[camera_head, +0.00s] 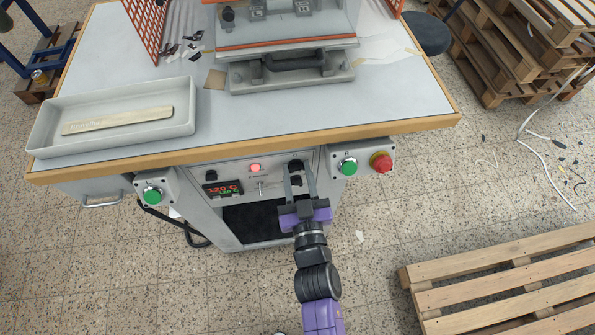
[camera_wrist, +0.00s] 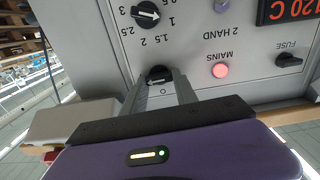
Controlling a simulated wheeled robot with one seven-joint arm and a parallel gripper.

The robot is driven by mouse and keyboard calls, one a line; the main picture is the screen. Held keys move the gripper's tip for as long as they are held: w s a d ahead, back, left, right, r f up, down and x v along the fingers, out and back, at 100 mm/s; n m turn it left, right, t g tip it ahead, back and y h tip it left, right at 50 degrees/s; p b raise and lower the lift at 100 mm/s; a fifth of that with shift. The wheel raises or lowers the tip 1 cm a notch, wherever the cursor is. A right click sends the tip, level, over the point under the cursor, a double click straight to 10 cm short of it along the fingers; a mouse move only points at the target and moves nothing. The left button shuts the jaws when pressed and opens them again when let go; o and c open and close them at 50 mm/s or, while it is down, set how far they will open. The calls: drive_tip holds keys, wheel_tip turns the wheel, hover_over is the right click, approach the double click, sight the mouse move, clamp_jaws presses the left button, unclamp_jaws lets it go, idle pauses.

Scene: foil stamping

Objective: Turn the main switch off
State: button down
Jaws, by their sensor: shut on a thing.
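The main switch is a black rotary knob (camera_head: 296,164) at the upper right of the grey control panel. It also shows in the wrist view (camera_wrist: 158,74), where the panel appears upside down, with a small "O" mark beside it. My gripper (camera_head: 297,169) reaches up from below, and its two grey fingers are shut on the knob, one on each side. In the wrist view, the fingertips (camera_wrist: 160,81) partly hide the knob, so its exact angle is hard to tell. The red MAINS lamp (camera_wrist: 221,71) is lit.
A numbered dial (camera_wrist: 147,13) sits close to the switch. A red display (camera_head: 222,188) reads about 120 C. Green buttons (camera_head: 348,166) (camera_head: 153,196) and a red emergency button (camera_head: 381,161) flank the panel under the table edge (camera_head: 420,125). A pallet (camera_head: 510,285) lies at the right.

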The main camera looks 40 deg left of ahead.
drive_tip(key=n, duration=0.4)
drive_tip(key=shift+b, duration=0.3)
drive_tip(key=n, duration=0.5)
drive_tip(key=shift+s+f+b, duration=0.1)
drive_tip(key=shift+b, duration=0.2)
drive_tip(key=shift+s+a+f+n+b, duration=0.1)
drive_tip(key=shift+n+b, duration=0.2)
drive_tip(key=shift+n, duration=1.8)
drive_tip(key=shift+f+n+b, duration=0.1)
drive_tip(key=shift+n+b, duration=0.2)
drive_tip(key=shift+n, duration=1.8)
drive_tip(key=c, duration=1)
unclamp_jaws()
drive_tip(key=shift+o, duration=0.2)
